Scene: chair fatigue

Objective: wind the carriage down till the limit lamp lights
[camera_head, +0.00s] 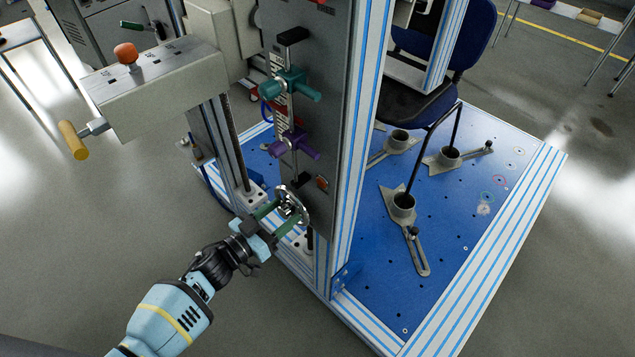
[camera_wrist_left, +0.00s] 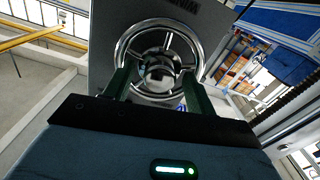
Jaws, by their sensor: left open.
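A chrome handwheel (camera_head: 298,205) sits low on the front of the dark grey machine column. It shows large in the left wrist view (camera_wrist_left: 123,45), with a round hub at its middle. My left gripper (camera_head: 283,217) is open at the wheel, with its green fingers on either side of the hub. I cannot tell whether they touch the rim. A small orange-red rectangle (camera_head: 322,183), possibly the lamp, sits just above the wheel; I cannot tell whether it is lit. A teal clamp (camera_head: 290,84) and a purple clamp (camera_head: 293,144) sit higher on the column's scale. I cannot tell which part is the carriage.
A grey box (camera_head: 150,85) with an orange knob and a yellow-handled crank juts out above left of my arm. A blue perforated base (camera_head: 455,215) carries metal foot clamps and a dark chair (camera_head: 420,103) at right. The floor at lower left is clear.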

